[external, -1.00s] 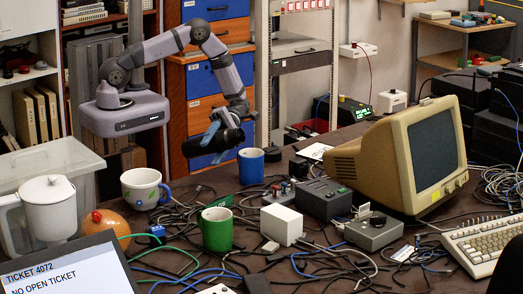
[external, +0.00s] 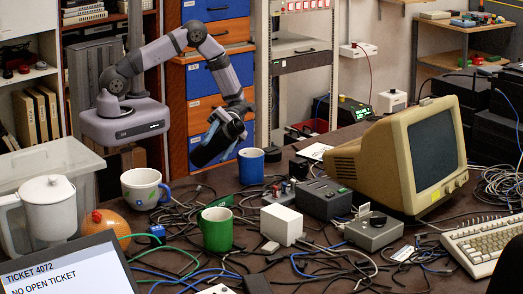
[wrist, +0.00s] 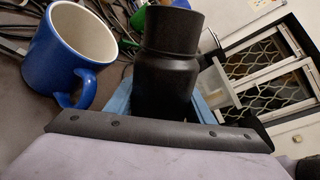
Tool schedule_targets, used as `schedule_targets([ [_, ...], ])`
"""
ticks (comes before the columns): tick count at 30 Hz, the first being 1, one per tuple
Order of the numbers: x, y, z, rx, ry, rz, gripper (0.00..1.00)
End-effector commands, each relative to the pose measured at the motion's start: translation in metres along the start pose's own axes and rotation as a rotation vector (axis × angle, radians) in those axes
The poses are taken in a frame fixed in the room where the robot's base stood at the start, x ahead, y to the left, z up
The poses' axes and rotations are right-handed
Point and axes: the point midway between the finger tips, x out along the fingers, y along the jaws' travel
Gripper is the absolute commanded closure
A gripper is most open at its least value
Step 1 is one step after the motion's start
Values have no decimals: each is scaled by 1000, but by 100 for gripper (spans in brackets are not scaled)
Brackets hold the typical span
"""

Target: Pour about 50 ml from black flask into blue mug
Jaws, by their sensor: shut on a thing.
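The black flask (external: 215,148) is in my gripper (external: 226,128), held above the table to the left of the blue mug. It leans steeply in the external view, with its lower end to the left and its upper end to the right. In the wrist view the flask (wrist: 168,75) stands between the blue fingers of my gripper (wrist: 160,107), its collar at the top. The blue mug (external: 250,167) stands upright on the table, apart from the flask. In the wrist view the mug (wrist: 62,62) is at left, its pale inside partly showing. No stream of liquid shows.
A white mug (external: 141,188) and a green mug (external: 217,230) stand nearby. Cables (external: 180,215) litter the table. A grey box (external: 323,198) and a beige monitor (external: 400,160) stand to the right of the blue mug. A white pitcher (external: 48,215) is at left.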

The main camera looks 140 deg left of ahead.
Motion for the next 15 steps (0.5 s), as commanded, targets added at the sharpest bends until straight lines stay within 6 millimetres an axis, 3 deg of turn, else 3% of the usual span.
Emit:
schedule_targets([
  [6,-1,-4,12,187,-52,-2,93],
  [15,-4,-14,13,419,-116,-3,93],
])
